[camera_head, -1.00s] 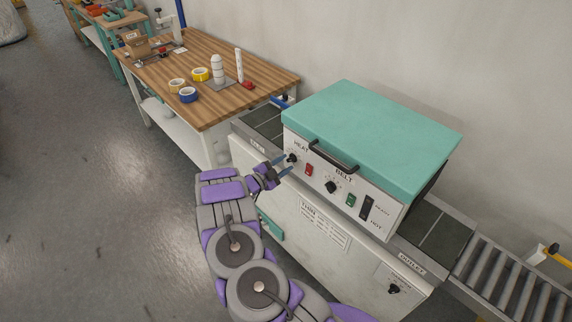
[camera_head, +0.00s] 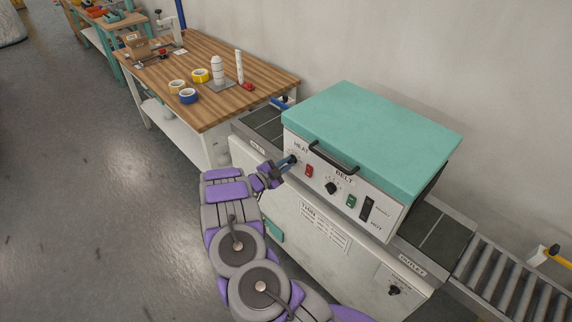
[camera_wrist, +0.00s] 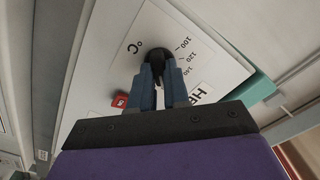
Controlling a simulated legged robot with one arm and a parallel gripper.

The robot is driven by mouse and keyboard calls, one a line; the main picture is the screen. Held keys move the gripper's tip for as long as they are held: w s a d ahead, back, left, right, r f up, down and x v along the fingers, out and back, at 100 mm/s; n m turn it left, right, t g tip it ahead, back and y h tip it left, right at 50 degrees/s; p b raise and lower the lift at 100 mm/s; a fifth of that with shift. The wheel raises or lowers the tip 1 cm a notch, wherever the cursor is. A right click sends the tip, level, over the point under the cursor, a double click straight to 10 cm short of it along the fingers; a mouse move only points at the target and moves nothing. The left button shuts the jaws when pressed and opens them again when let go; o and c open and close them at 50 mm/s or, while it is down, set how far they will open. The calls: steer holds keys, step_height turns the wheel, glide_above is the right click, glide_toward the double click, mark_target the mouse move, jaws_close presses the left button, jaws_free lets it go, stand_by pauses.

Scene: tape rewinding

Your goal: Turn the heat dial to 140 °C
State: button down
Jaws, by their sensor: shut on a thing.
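The heat dial (camera_wrist: 158,51) is a black knob on the white HEAT plate (camera_wrist: 209,57) in the wrist view. Marks 100, 120 and 140 show beside it, with a °C sign on the other side. My gripper (camera_wrist: 160,75) is shut on the dial, one blue-grey finger on each side. The dial's pointer is hidden, so I cannot tell its setting. In the head view my gripper (camera_head: 289,161) is at the left end of the machine's front panel and covers the dial there.
A red switch (camera_head: 309,170) sits just right of my gripper, then the black BELT knob (camera_head: 331,188) and a green switch (camera_head: 351,201). The teal lid (camera_head: 370,125) with a black handle (camera_head: 333,158) is above. A wooden bench (camera_head: 215,105) with tape rolls stands behind left.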

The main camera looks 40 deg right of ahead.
steer(key=shift+n, duration=0.3)
steer(key=n+p, duration=0.1)
steer(key=n, duration=0.4)
steer(key=n+p, duration=0.1)
steer(key=n, duration=0.5)
steer(key=shift+w, duration=0.15)
steer(key=shift+a, duration=0.1)
stand_by(0.7)
steer(key=c, duration=1.1)
jaws_free()
steer(key=s+a+p, duration=0.1)
steer(key=a+p, duration=0.1)
steer(key=a, duration=1.5)
steer(key=shift+a, duration=0.2)
